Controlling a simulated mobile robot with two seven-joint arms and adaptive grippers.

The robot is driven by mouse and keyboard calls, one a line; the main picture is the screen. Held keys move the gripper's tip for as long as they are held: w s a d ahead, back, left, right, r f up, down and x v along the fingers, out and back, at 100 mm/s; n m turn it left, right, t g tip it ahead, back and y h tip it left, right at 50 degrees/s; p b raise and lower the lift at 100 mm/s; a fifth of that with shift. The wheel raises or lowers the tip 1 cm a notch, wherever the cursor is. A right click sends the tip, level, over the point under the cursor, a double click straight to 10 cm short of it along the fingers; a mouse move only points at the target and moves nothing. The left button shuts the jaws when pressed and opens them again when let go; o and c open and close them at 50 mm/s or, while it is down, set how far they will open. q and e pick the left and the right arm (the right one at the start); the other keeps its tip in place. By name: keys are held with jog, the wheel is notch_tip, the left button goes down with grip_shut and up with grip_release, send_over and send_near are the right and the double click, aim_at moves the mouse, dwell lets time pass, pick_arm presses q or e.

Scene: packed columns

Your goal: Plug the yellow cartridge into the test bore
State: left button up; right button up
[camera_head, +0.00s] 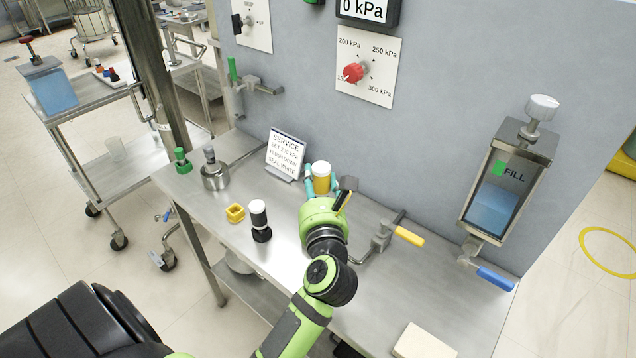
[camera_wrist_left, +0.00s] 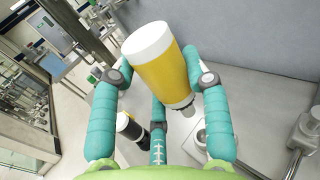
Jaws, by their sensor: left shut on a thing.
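My left gripper (camera_head: 320,184) has teal fingers shut around the yellow cartridge (camera_head: 321,184), which has a white cap at its top. In the left wrist view the cartridge (camera_wrist_left: 163,65) sits between the fingers (camera_wrist_left: 160,95), its narrow metal tip pointing down and right. A round metal rim (camera_wrist_left: 199,137) shows below and right of that tip. I cannot tell whether it is the test bore, nor whether they touch. My arm hides part of the bench there. My right gripper is not in view.
The service sign (camera_head: 285,153) is behind. A yellow-handled valve (camera_head: 408,236) and piping are at right. The front right bench holds a pale block (camera_head: 423,343).

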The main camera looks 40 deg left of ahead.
pick_arm(q)
jog(key=shift+d+f+b, duration=0.1)
jog(key=shift+f+b, duration=2.35)
jog(key=shift+f, duration=0.45)
jog(key=shift+f+b, duration=1.25)
jog(key=shift+f, duration=0.5)
jog(key=o, duration=1.2)
jog(key=shift+o, duration=0.2)
notch_tip(320, 180, up, 10)
